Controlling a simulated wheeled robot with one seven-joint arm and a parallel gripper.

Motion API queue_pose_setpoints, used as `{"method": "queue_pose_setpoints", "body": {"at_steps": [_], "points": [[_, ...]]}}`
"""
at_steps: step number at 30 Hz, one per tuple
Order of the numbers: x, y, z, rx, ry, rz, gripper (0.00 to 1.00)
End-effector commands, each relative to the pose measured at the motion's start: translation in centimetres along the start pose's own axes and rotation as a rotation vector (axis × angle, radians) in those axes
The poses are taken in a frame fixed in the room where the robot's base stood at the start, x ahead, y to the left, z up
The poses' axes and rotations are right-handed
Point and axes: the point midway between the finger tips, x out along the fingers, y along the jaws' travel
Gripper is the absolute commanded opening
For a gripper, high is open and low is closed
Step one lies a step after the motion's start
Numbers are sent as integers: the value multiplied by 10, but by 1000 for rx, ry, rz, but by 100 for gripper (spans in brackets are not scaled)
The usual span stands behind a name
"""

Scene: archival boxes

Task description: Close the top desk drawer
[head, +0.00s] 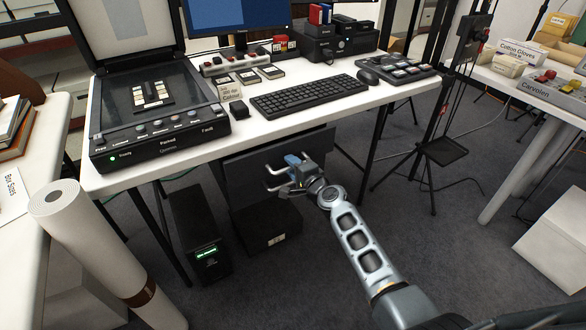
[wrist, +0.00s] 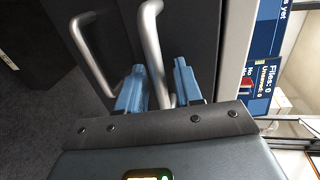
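The dark desk drawer unit (head: 245,170) hangs under the white desk, with two silver bar handles on its front. I cannot tell how far the top drawer stands out. In the wrist view, which is turned sideways, the top drawer handle (wrist: 152,40) runs between the two blue fingers of my gripper (wrist: 160,82). The lower handle (wrist: 88,50) is free, left of the fingers. In the head view my gripper (head: 292,165) is at the drawer front, partly hiding the handles.
The white desk top (head: 330,112) overhangs the drawers and carries a keyboard (head: 308,95) and a scanner (head: 150,105). A black computer tower (head: 200,230) stands left below, and a dark box (head: 262,225) sits under the drawers. A paper roll (head: 100,245) leans at left.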

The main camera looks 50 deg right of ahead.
Motion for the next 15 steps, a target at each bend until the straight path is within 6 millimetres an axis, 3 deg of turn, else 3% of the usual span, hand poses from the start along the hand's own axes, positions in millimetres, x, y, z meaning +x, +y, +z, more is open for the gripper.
{"method": "queue_pose_setpoints", "body": {"at_steps": [6,15], "points": [[0,0,0,0,0,1,35],[0,0,0,1,0,1,7]]}}
